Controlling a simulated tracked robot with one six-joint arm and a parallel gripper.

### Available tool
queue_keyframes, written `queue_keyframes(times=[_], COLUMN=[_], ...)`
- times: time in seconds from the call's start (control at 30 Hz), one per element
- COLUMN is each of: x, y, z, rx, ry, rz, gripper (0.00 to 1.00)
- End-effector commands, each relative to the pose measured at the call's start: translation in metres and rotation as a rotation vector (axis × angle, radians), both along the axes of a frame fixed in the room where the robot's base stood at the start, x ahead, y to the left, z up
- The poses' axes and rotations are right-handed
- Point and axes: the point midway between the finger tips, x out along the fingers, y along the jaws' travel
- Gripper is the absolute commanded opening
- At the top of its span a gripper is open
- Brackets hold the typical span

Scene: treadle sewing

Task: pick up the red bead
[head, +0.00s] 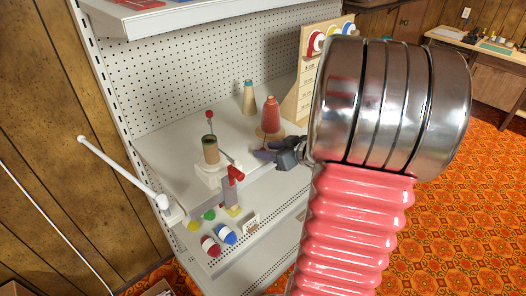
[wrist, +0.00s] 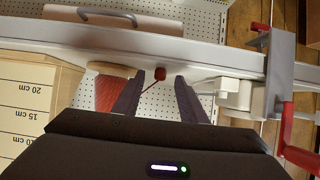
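In the wrist view, a small red bead (wrist: 160,74) shows near the shelf's pale front edge, in the gap between my fingers. A thin dark red thread runs from it toward the lower left, where the red thread cone (wrist: 107,93) shows partly behind the left finger. My gripper (wrist: 158,100) is open, with a finger to each side of the bead and apart from it. In the head view, my gripper (head: 264,154) is at the shelf's front edge, just below the red cone (head: 270,116). I cannot make out the bead there.
A winder with a spool (head: 210,150) and a red-handled clamp (head: 234,175) stand left of my gripper. A tan spool (head: 249,97) is behind, and a marked board (head: 306,72) is to the right. Red and blue spools (head: 227,234) lie on the lower shelf.

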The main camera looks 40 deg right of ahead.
Motion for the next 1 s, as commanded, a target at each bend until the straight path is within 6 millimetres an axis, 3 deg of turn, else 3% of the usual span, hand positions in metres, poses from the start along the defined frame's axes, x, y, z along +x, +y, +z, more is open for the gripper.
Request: queue_keyframes(times=[0.17, 0.67, 1.0], x=[0.0089, 0.0087, 0.0087], y=[0.0003, 0.0002, 0.0003], z=[-0.0054, -0.0052, -0.0051], rx=[0.000, -0.001, -0.001], ry=[0.001, 0.001, 0.001], rz=[-0.001, -0.001, -0.001], gripper=[0.38, 0.38, 0.15])
